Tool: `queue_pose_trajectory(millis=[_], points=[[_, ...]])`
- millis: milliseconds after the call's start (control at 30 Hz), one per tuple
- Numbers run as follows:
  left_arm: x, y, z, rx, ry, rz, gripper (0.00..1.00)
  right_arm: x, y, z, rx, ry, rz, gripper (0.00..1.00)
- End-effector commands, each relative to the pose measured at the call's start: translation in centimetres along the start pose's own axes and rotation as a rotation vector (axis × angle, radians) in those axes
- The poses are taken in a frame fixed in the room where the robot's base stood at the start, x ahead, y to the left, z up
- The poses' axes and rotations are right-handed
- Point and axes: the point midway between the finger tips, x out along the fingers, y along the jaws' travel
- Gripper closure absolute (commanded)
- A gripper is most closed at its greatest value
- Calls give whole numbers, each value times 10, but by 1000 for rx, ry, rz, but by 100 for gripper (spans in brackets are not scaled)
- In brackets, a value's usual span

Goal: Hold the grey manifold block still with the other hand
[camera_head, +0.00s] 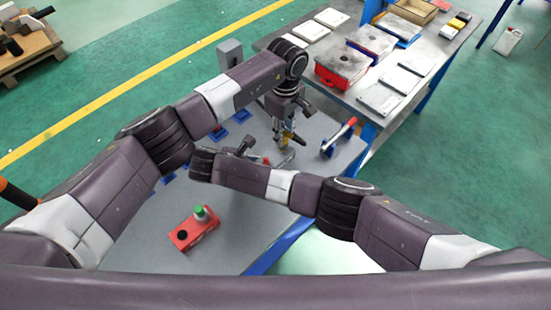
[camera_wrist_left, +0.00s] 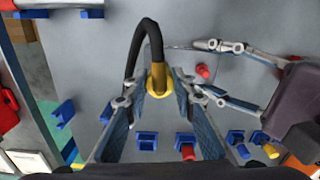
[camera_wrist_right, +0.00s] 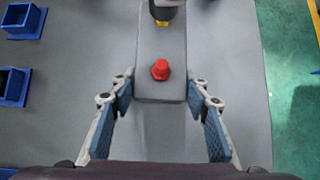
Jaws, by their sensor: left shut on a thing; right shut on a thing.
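The grey manifold block (camera_wrist_right: 150,45) with a red cap (camera_wrist_right: 160,69) lies between the fingers of my right gripper (camera_wrist_right: 158,90), which is shut on it. In the left wrist view the red cap (camera_wrist_left: 203,72) shows between those silver fingers. My left gripper (camera_head: 288,137) is shut on a yellow fitting (camera_wrist_left: 159,80) with a curved black hose (camera_wrist_left: 150,35). The fitting is at the far end of the block in the right wrist view; I cannot tell whether it is seated. In the head view my right forearm and hand hide most of the block.
A red box with a green knob (camera_head: 195,228) stands on the near grey table (camera_head: 235,260). A red-handled clamp (camera_head: 340,135) is at its right. Blue holders (camera_wrist_left: 147,140) line one side. A bench (camera_head: 345,93) with trays stands beyond.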

Motion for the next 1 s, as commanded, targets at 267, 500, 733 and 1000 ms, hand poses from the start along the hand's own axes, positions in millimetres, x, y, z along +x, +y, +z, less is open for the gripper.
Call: queue_pose_trajectory(millis=[267, 500, 733, 1000], points=[[7, -1, 0, 0, 0, -2, 75, 0, 0, 0, 0, -1, 0, 90], [7, -1, 0, 0, 0, -2, 56, 0, 0, 0, 0, -1, 0, 90], [7, -1, 0, -1, 0, -2, 56, 0, 0, 1, 0, -1, 0, 90], [-2, 0, -1, -1, 0, 0, 56, 0, 0, 1, 0, -1, 0, 90]])
